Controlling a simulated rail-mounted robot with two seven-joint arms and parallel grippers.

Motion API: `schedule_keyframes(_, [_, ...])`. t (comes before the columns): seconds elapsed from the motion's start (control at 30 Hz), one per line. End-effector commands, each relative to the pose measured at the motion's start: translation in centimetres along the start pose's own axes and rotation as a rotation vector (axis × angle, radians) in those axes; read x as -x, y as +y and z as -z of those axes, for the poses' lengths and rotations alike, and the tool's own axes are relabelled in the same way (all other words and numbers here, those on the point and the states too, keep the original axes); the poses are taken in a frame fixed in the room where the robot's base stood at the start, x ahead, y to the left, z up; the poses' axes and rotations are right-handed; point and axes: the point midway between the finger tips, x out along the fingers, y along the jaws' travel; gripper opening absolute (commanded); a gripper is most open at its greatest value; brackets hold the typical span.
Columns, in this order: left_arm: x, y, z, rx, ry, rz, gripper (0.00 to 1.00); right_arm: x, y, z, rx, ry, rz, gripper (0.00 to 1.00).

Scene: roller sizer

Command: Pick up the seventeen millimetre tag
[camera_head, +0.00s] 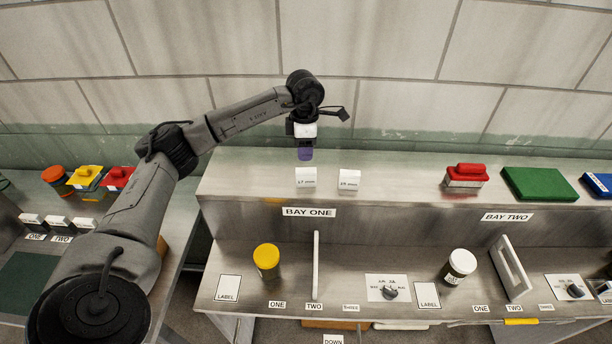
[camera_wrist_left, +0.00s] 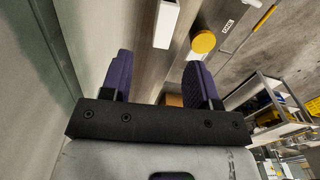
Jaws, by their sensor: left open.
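The seventeen millimetre tag (camera_head: 306,177) is a small white block standing on the raised steel shelf, above the BAY ONE sign. Its small print looks like 17 mm. A similar white tag (camera_head: 349,180) stands just to its right, its print hard to read. My left gripper (camera_head: 305,154) is just behind the left tag, apart from it, with purple fingers pointing down. In the left wrist view the purple fingers (camera_wrist_left: 162,82) are spread with nothing between them. A white block (camera_wrist_left: 167,25) shows beyond them; its lettering is not visible. My right gripper is out of view.
A red-handled block (camera_head: 466,176) and a green pad (camera_head: 540,184) lie further right on the shelf. Below stand a yellow-capped jar (camera_head: 267,261), a white divider (camera_head: 316,278) and a white-capped jar (camera_head: 459,266). A tiled wall (camera_head: 400,100) rises behind.

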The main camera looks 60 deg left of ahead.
Motion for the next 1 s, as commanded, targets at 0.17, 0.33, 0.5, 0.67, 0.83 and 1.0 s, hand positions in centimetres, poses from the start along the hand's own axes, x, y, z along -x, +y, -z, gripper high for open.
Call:
schedule_keyframes(0.17, [-3.1, -0.1, 0.0, -0.001, 0.002, 0.002, 0.55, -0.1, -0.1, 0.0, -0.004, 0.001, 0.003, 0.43])
schedule_keyframes(0.33, [-4.8, -0.1, -0.1, -0.002, -0.001, 0.003, 0.55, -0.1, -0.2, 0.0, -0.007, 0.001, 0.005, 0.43])
schedule_keyframes(0.5, [-5.5, -0.1, -0.1, -0.002, -0.002, 0.002, 0.55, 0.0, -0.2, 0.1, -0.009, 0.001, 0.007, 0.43])
schedule_keyframes(0.67, [-7.0, -0.4, -0.2, -0.002, 0.0, 0.003, 0.55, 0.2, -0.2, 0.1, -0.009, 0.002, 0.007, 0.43])
schedule_keyframes(0.83, [-9.2, -0.5, -0.3, 0.0, -0.001, 0.003, 0.55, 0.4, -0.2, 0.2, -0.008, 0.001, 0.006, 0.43])
schedule_keyframes(1.0, [-10.4, -0.6, -0.3, -0.002, -0.003, 0.003, 0.55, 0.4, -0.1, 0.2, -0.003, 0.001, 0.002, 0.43])
